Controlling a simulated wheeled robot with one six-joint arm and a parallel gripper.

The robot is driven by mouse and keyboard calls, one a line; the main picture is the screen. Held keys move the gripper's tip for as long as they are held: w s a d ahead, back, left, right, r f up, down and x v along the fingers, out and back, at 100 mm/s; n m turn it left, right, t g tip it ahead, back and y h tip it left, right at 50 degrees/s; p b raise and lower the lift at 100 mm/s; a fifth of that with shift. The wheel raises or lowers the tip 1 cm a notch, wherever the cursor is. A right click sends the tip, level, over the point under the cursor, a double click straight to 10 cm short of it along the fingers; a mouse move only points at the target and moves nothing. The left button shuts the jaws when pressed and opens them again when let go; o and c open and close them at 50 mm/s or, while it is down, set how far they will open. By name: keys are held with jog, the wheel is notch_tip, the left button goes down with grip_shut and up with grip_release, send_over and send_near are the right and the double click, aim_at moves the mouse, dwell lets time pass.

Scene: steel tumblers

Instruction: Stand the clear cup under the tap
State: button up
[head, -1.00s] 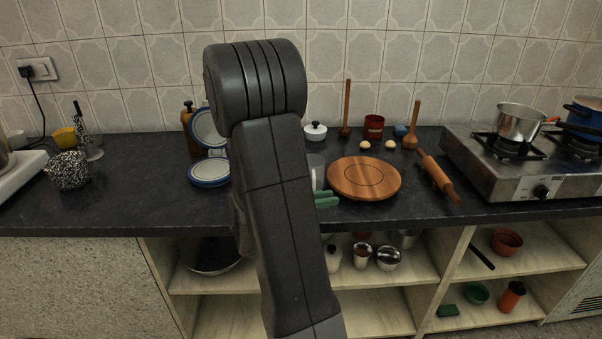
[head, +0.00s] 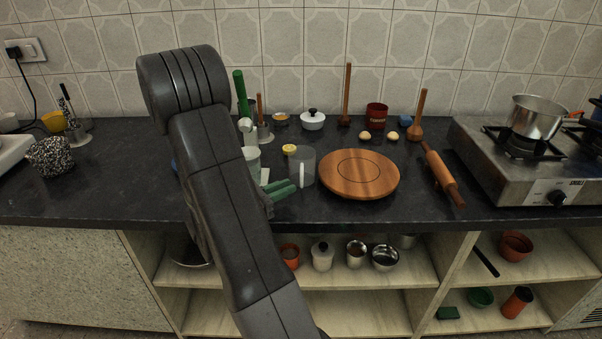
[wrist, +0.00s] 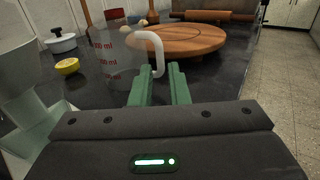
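The clear cup (head: 304,166) stands upright on the dark counter, left of the round wooden board. In the wrist view the cup (wrist: 118,58) shows red ml marks and a white handle on its right side, facing my gripper. In the head view my gripper (head: 282,191) is just left of the cup. A pale fixture (head: 252,158) stands left of the cup, partly behind my arm; I cannot make out a tap on it.
The round wooden board (head: 360,175) lies right of the cup, with a rolling pin (head: 442,173) beyond it. A cut lemon (head: 289,149) and a white lidded pot (head: 312,120) are behind. The stove (head: 535,165) stands at right. Shelves are below the counter edge.

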aim_at(302, 170)
jog(key=shift+x, duration=3.8)
grip_shut()
